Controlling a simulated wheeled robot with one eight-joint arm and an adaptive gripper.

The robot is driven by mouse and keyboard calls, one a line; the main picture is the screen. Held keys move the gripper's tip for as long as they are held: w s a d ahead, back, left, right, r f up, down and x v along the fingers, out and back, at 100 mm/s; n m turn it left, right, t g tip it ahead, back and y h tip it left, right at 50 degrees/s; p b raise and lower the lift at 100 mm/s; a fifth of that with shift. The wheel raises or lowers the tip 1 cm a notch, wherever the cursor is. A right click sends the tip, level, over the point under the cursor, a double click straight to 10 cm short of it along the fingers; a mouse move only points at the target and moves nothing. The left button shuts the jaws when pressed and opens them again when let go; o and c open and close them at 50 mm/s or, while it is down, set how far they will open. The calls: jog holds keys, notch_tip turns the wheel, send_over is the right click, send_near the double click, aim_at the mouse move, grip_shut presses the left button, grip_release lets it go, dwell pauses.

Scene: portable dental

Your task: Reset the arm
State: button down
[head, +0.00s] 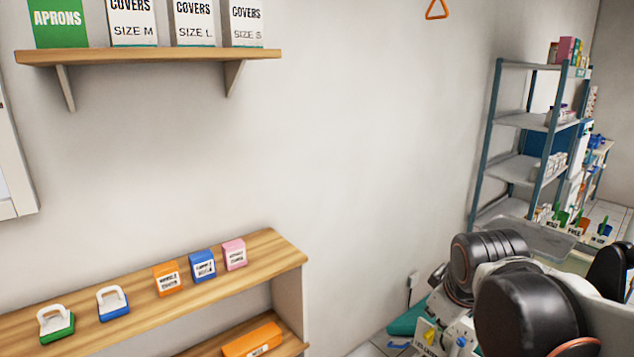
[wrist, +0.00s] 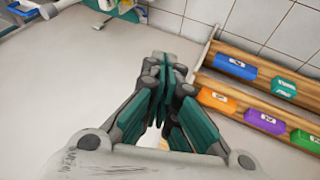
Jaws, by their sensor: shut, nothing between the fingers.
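My gripper (wrist: 165,75) is in the middle of the wrist view. Its dark green fingers are drawn together and shut, with nothing held between them. It is over a pale grey surface (wrist: 70,90), beside a wooden rack. In the head view my arm shows at the lower right, bent, with dark joints and pale links. The fingers cannot be made out in the head view.
The wooden rack (wrist: 212,88) holds blue, teal, orange, purple and green blocks, close to the gripper's right. In the head view, a low wooden shelf (head: 285,243) bears small boxes and two handled items. A metal shelving unit (head: 520,119) stands beyond my arm.

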jog(key=s+a+f+m+t+y, duration=0.1)
jog(key=s+a+m, duration=0.2)
jog(key=s, duration=0.9)
jog(key=shift+s+f+m, duration=0.2)
jog(key=shift+m, duration=1.7)
